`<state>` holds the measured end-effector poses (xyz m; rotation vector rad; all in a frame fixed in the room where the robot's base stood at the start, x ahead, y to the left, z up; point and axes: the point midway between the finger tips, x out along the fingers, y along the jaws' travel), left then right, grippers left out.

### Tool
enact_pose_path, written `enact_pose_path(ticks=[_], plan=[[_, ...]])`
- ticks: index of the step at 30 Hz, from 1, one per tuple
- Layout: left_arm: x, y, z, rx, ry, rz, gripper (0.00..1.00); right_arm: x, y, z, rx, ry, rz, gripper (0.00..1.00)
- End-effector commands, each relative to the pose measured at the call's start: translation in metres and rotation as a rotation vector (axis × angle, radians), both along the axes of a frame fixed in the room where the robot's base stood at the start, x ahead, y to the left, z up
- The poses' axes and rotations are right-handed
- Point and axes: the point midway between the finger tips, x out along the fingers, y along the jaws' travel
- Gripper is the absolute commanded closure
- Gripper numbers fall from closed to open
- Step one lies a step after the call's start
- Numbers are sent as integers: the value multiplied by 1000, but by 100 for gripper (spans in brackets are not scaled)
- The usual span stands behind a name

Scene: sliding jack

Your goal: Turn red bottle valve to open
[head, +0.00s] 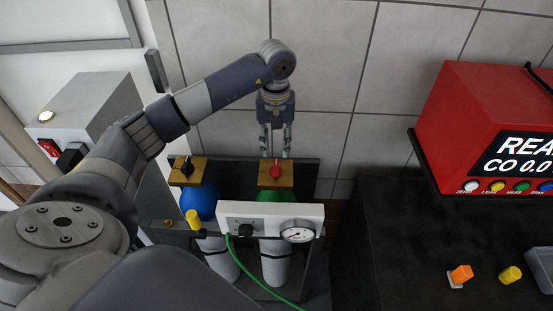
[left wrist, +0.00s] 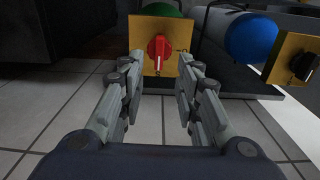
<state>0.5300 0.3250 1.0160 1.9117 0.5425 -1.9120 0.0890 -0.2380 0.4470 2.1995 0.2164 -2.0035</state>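The red valve knob (head: 276,172) sits on a brass-coloured plate at the top of the green bottle (head: 277,195). In the left wrist view the red knob (left wrist: 158,48) is upright on its square plate (left wrist: 172,63), ahead of the fingers and near the middle of the gap. My left gripper (head: 275,152) points down just behind the knob in the head view. My left gripper (left wrist: 160,80) is open, with nothing between its fingers, and seems apart from the knob. My right gripper is in neither view.
Beside it stands a blue bottle (head: 198,202) with a black knob (head: 187,167). A white panel with a gauge (head: 297,231) crosses the bottles in front. A green cable (head: 258,283) runs from it. A red meter (head: 490,120) stands on the dark counter at right.

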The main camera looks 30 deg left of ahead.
Motion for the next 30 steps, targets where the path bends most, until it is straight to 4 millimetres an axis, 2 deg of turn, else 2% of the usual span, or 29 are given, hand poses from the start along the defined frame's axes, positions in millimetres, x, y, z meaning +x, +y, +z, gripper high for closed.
enact_pose_path(ticks=[6, 12, 23, 25, 27, 28, 30], plan=[[-1, -1, -41, -3, 4, 1, 69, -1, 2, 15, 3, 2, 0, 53], [0, -1, -65, -2, 1, 1, 69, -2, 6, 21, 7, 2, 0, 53], [0, -1, -73, -3, -2, 0, 69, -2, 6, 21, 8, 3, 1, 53], [0, -1, -73, -3, -2, 0, 80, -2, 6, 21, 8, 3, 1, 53], [0, -1, -73, -3, -2, 0, 96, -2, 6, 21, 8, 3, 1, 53], [0, -1, -73, -3, -2, 0, 100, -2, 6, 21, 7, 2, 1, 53], [0, -1, -73, -3, -2, 0, 100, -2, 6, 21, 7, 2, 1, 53]])
